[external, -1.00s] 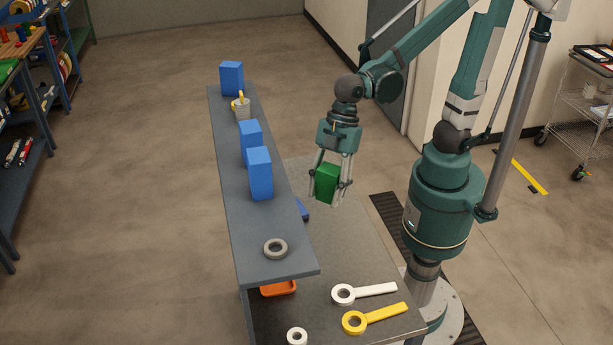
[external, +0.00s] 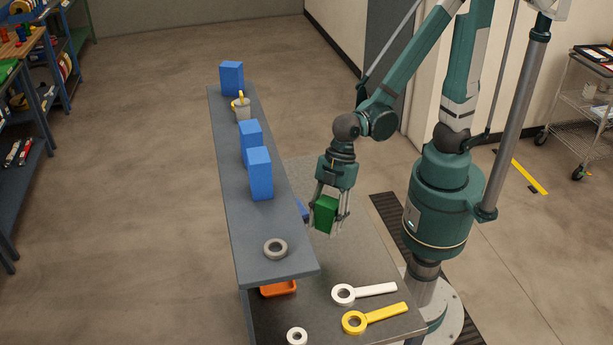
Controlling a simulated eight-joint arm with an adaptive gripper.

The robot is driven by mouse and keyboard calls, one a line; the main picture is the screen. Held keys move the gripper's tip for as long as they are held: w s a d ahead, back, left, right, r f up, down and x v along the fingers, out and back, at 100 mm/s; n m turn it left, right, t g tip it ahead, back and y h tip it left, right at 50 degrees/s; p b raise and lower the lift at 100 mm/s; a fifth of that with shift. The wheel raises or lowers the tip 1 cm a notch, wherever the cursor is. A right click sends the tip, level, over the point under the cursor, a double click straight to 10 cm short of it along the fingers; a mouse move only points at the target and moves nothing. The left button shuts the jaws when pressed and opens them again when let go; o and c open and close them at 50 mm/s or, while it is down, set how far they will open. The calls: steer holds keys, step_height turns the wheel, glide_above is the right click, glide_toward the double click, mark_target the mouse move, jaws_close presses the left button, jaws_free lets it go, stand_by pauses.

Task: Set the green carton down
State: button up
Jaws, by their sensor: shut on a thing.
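The green carton (external: 325,214) is held upright between the fingers of my gripper (external: 327,220). The gripper points down and is shut on the carton's sides. They are over the lower grey table (external: 350,255), to the right of the raised shelf. I cannot tell whether the carton's bottom touches the table or hangs just above it.
On the lower table lie a white ring-ended piece (external: 375,291), a yellow one (external: 385,316), a white ring (external: 297,337) and an orange tray (external: 278,289).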

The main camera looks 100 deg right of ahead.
mark_target(325, 231)
steer(key=shift+f, duration=0.1)
steer(key=shift+f+b, duration=0.6)
steer(key=shift+f, duration=2.2)
steer(key=shift+f+b, duration=0.45)
steer(key=shift+f, duration=1.65)
steer(key=shift+f, duration=0.15)
steer(key=o, duration=1)
steer(key=shift+c, duration=0.2)
steer(key=shift+r, duration=0.2)
steer(key=shift+p+v, duration=1.25)
steer(key=shift+v, duration=4.7)
